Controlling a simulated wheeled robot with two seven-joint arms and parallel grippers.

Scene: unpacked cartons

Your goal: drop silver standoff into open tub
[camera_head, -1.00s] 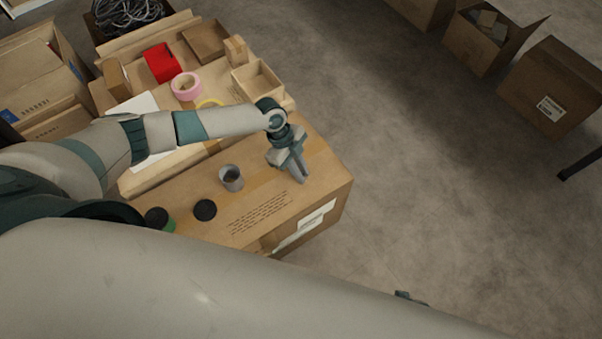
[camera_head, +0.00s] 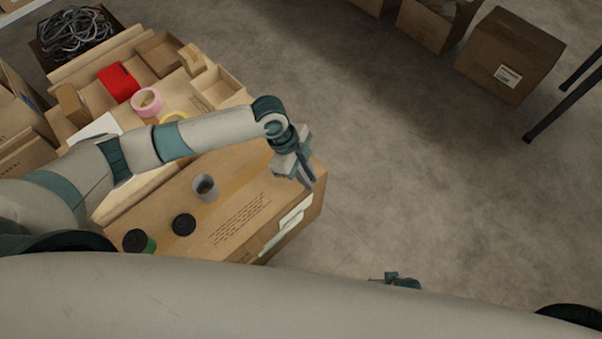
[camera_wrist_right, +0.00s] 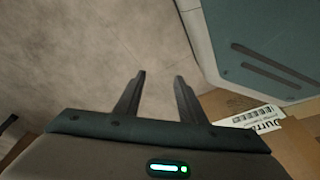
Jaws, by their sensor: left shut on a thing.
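The open tub (camera_head: 206,188), a small grey cup with a dark inside, stands upright on the closed carton (camera_head: 170,200). My left gripper (camera_head: 308,183) is over the carton's right edge, to the right of the tub and apart from it. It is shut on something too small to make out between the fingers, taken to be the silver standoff. No other standoff shows on the carton. My right gripper (camera_wrist_right: 158,78) is open and empty in the right wrist view, over the floor beside a labelled carton.
A black lid (camera_head: 183,224) and a green tub with black lid (camera_head: 138,241) sit near the open tub. Pink tape (camera_head: 147,101), a red box (camera_head: 118,82) and small cardboard trays (camera_head: 219,87) lie farther back. Cartons (camera_head: 508,55) stand on the floor at right.

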